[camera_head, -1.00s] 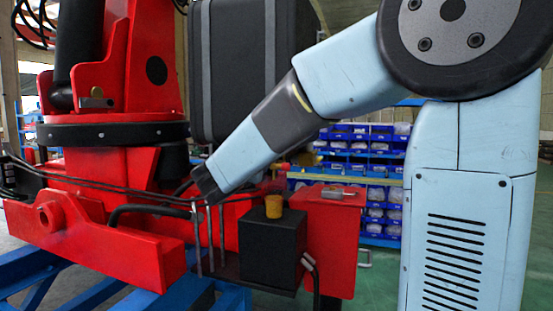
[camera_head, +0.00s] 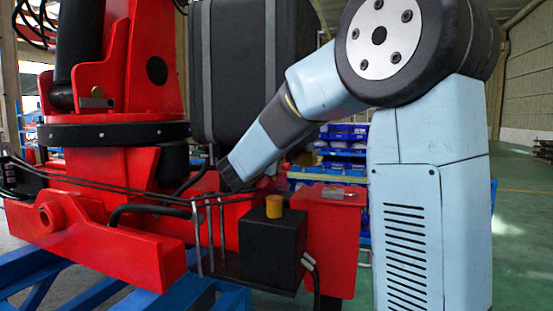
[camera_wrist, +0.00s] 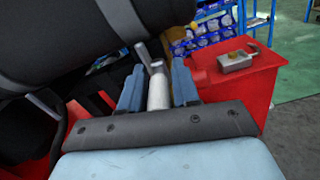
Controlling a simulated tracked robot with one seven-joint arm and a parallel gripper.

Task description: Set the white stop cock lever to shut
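In the wrist view a white cylindrical piece (camera_wrist: 158,92) with a grey metal lever arm (camera_wrist: 144,54) at its far end lies between the two blue fingers of my gripper (camera_wrist: 158,68). It looks like the white stop cock lever. The fingers stand apart, one on each side of it, with narrow gaps; I see no clear contact. In the head view the dark end of my gripper (camera_head: 231,177) is behind the black box, beside the large dark tank. Its fingers and the stop cock are hidden there.
A black box (camera_head: 272,248) with a yellow cap (camera_head: 273,206) and several thin upright rods (camera_head: 209,232) stand in front of my gripper. A red box (camera_head: 333,235) is to the right. The black tank (camera_wrist: 75,45) crowds the wrist view's upper left.

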